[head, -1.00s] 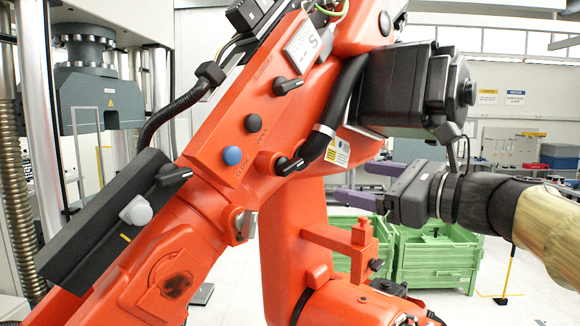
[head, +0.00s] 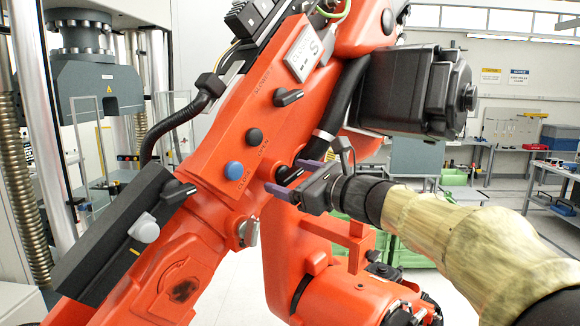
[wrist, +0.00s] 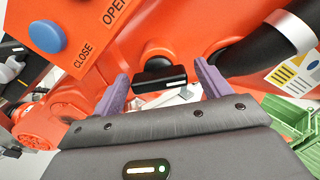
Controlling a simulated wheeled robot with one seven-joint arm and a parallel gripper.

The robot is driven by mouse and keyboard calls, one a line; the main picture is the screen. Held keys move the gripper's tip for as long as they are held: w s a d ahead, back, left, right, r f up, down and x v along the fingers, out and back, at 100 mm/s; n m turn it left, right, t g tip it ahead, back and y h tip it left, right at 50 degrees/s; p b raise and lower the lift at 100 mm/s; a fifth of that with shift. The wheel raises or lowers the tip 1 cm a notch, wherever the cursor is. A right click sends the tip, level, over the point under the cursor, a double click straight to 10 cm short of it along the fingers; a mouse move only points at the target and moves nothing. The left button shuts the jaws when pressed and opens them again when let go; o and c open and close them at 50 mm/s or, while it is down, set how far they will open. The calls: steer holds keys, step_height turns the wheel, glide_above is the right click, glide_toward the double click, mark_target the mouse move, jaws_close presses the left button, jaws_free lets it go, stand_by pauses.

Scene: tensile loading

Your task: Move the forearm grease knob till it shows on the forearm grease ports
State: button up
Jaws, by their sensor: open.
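A black bar-shaped knob (wrist: 160,76) on a round base sits on the orange arm's forearm, low and right of the OPEN lettering. It lies between my gripper's fingers in the wrist view, with its bar roughly level. My gripper (head: 283,175) is open, with a purple finger on either side of the knob; I cannot tell whether either touches it. In the head view the fingers and dark shadow partly hide this knob. Another black knob (head: 288,97) is higher on the forearm. No grease port marking is legible, so I cannot tell which knob is named.
A blue CLOSE button (head: 233,170) and a black OPEN button (head: 254,136) sit left of my gripper. A thick black hose (head: 342,98) with a light cuff runs close on the right. A black motor housing (head: 413,90) is above my wrist. Green crates are behind.

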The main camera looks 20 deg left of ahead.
steer(key=shift+w+a, duration=0.15)
steer(key=shift+a, duration=0.2)
steer(key=c, duration=1)
